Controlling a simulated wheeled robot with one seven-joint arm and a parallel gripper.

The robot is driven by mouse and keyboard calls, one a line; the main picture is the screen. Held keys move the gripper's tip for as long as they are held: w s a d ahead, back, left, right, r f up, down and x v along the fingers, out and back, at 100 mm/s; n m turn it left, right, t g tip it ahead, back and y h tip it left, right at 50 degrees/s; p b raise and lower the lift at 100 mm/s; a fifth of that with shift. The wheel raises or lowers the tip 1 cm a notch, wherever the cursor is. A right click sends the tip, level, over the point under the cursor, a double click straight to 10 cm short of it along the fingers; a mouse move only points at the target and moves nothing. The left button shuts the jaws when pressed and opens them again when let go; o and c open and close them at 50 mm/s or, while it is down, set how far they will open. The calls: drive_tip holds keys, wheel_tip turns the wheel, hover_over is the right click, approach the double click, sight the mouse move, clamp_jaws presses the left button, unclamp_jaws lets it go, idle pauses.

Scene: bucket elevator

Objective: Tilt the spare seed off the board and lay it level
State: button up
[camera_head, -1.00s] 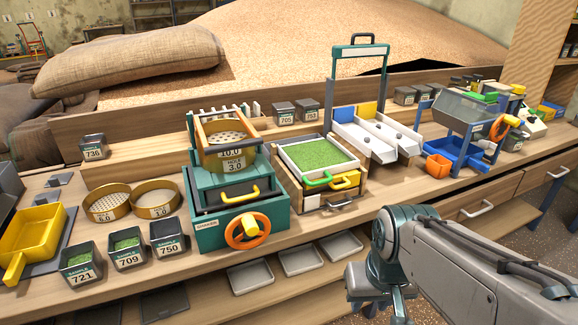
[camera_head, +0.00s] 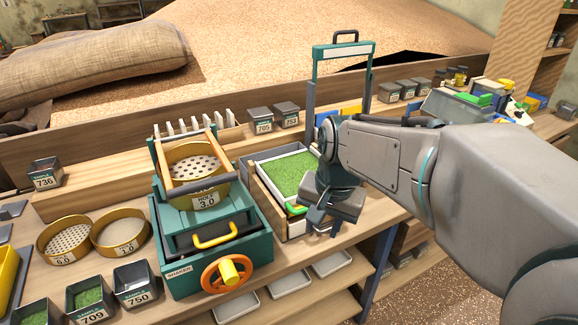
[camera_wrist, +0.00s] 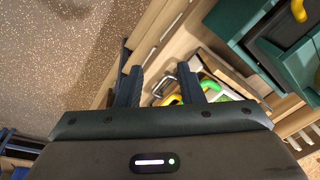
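The board (camera_head: 261,172) is a white-rimmed tray covered with green seed (camera_head: 290,176). It sits in a wooden frame (camera_head: 257,196) on the bench in the head view, right of the teal shaker. It looks about level; my arm hides its right part. In the wrist view, a green handle (camera_wrist: 229,97) and a yellow handle (camera_wrist: 211,88) show at the board's front. My gripper (camera_head: 316,222) is just in front of the board's near right corner, pointing down. In the wrist view my gripper (camera_wrist: 158,82) has its fingers apart, with nothing between them.
The teal shaker (camera_head: 213,235) with an orange wheel stands close on the left. A tall teal frame (camera_head: 345,50) rises behind the board. Several sample boxes, such as box 750 (camera_head: 136,285), stand on the left. White trays (camera_head: 286,283) lie on the shelf below.

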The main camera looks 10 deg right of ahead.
drive_tip(key=w+r+m+p, duration=0.4)
drive_tip(key=w+r+m, duration=0.4)
drive_tip(key=w, duration=0.2)
drive_tip(key=f, duration=0.4)
drive_tip(key=w+f, duration=0.1)
drive_tip(key=f, duration=0.4)
drive_tip(key=w+f+b, duration=0.1)
drive_tip(key=f, duration=0.3)
drive_tip(key=shift+w+f, duration=0.2)
drive_tip(key=shift+f, duration=0.15)
clamp_jaws()
